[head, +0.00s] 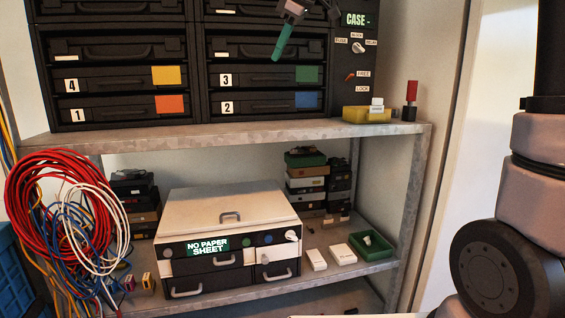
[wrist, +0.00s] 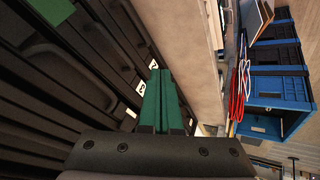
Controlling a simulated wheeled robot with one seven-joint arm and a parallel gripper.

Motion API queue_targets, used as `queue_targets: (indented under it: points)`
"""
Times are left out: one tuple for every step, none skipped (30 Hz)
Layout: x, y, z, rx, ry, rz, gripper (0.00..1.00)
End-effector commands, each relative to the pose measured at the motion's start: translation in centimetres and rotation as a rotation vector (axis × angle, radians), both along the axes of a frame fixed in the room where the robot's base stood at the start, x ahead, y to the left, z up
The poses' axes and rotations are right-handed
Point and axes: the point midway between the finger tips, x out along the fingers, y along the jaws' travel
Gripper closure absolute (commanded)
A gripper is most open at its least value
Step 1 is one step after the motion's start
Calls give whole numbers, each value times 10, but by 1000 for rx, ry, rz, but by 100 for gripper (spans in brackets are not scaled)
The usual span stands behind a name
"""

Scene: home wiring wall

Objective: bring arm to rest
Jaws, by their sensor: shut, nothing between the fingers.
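My gripper (head: 276,54) shows at the top of the head view, its green fingers pointing down in front of the upper black drawers. In the wrist view the two green fingers (wrist: 158,98) lie side by side, closed together with nothing between them. They hang apart from the shelf, near the drawers numbered 3 (head: 226,79) and 2 (head: 227,107). Part of my arm shows large at the right of the head view.
Black drawer cases stand on the upper shelf (head: 250,137), with a yellow tray (head: 362,115) to their right. Below is a box reading "NO PAPER SHEET" (head: 228,205). Red cable coils (head: 45,210) hang at left. Blue crates (wrist: 275,108) show in the wrist view.

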Motion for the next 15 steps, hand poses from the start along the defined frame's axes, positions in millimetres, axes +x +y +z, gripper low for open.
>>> queue_targets:
  points:
    - [-16,-31,-3,22,24,-125,100]
    - [-24,-49,-7,42,44,-203,100]
    - [-36,-71,-13,72,67,-307,100]
    - [-45,-88,-17,96,85,-386,100]
    - [-54,-104,-22,124,102,-464,100]
    - [-68,-125,-29,164,125,-568,100]
    - [-79,-141,-35,196,143,-645,100]
    - [-89,-156,-42,231,160,-724,100]
    - [-105,-175,-51,278,181,-823,100]
    - [-116,-188,-59,317,200,-897,100]
    - [-127,-200,-66,355,218,-969,100]
    - [-142,-215,-77,406,239,-1057,100]
    - [-152,-224,-85,444,256,-1119,100]
    - [-161,-233,-92,479,271,-1175,100]
    - [-173,-242,-102,523,292,-1243,100]
